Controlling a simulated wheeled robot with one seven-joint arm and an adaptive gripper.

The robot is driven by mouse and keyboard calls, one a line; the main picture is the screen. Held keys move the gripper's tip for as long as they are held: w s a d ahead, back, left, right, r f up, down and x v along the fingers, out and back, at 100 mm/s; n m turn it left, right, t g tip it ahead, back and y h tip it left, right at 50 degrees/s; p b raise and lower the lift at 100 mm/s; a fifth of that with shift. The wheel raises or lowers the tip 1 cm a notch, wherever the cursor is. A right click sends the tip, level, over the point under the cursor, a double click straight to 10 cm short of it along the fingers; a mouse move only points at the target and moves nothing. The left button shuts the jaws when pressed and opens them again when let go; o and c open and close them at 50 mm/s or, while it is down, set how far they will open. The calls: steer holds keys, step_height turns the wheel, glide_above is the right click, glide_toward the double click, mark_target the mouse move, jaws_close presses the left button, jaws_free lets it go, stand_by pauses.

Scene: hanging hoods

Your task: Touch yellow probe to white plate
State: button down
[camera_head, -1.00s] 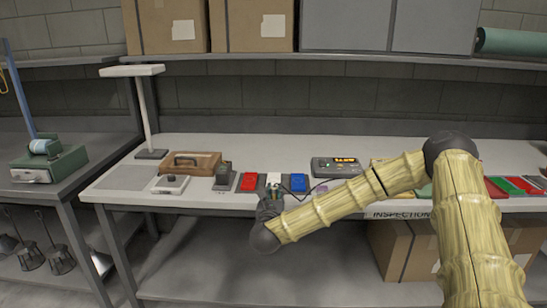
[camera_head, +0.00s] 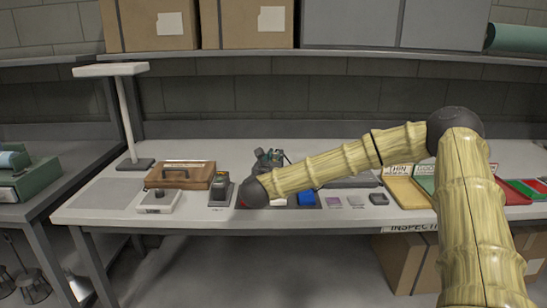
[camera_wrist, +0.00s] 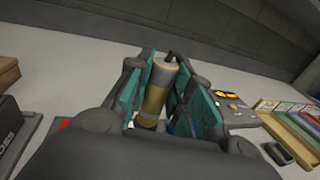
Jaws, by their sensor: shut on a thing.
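My gripper (camera_head: 270,158) is over the bench, behind the row of coloured plates in the head view. In the wrist view its teal-padded fingers (camera_wrist: 160,88) are shut on the yellow probe (camera_wrist: 154,98), a cylinder with a yellow-brass body and a pale grey end. A dark lead leaves that pale end. The probe's other tip is hidden by the gripper. The white plate (camera_head: 279,203) shows only as a sliver below my forearm, between the red and blue plates. I cannot tell whether the probe touches anything.
The blue plate (camera_head: 307,199) lies right of the white one; the red plate is mostly covered by my arm. A dark block device (camera_head: 221,188) and wooden case (camera_head: 186,175) stand left. The meter (camera_wrist: 227,97) with an orange display shows in the wrist view. Coloured trays (camera_head: 406,191) lie right.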

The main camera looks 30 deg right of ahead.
steer(key=shift+s+d+f, duration=0.25)
steer(key=shift+d+f, duration=0.15)
steer(key=shift+f, duration=0.5)
steer(key=shift+f+b, duration=0.6)
steer(key=shift+f, duration=1.35)
steer(key=shift+f+b, duration=0.55)
steer(key=shift+r, duration=0.2)
steer(key=shift+r+p, duration=0.45)
steer(key=shift+r, duration=2.95)
steer(key=shift+s, duration=0.1)
